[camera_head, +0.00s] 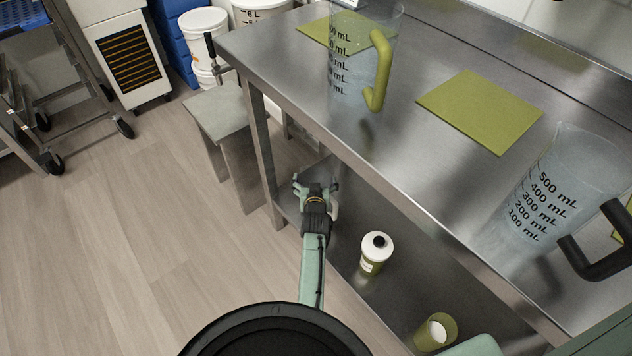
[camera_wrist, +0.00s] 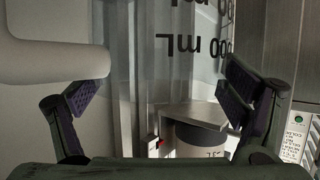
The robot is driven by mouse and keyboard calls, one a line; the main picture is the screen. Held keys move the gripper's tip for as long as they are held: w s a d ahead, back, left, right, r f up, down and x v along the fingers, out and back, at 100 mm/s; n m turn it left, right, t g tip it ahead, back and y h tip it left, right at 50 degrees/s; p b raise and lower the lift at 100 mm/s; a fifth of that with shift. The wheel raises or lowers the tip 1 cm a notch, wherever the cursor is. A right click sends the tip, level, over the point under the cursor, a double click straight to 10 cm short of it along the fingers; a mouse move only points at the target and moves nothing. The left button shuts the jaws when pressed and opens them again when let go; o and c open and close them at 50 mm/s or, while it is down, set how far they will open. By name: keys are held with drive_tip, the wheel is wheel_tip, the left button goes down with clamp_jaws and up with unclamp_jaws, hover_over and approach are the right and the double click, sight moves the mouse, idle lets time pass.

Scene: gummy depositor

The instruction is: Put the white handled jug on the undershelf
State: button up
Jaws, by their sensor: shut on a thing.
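My gripper (camera_head: 313,187) is low beside the steel table, between the tabletop's front edge and the undershelf (camera_head: 345,262). It is shut on the white handled jug, with its fingers held well apart. In the wrist view the jug's clear wall (camera_wrist: 150,75) with upside-down mL marks fills the middle, and its thick white handle (camera_wrist: 50,62) is at the left. In the head view a bit of the white handle (camera_head: 335,208) shows beside the gripper; the jug's body is mostly hidden there. I cannot tell whether the jug touches the undershelf.
A white-capped bottle (camera_head: 374,253) and an olive cup (camera_head: 436,332) stand on the undershelf. On the tabletop are an olive-handled jug (camera_head: 350,75), a black-handled jug (camera_head: 560,190) and an olive mat (camera_head: 480,108). A grey stool (camera_head: 222,115) stands left of the table. Floor is open at left.

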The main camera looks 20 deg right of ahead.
wheel_tip(320, 180, down, 2)
drive_tip(key=shift+f+b, duration=0.2)
drive_tip(key=shift+b, duration=0.15)
drive_tip(key=o, duration=1.6)
drive_tip(key=shift+f, duration=0.1)
drive_tip(key=shift+o, duration=0.2)
drive_tip(key=p+v, duration=0.8)
drive_tip(key=v, duration=0.4)
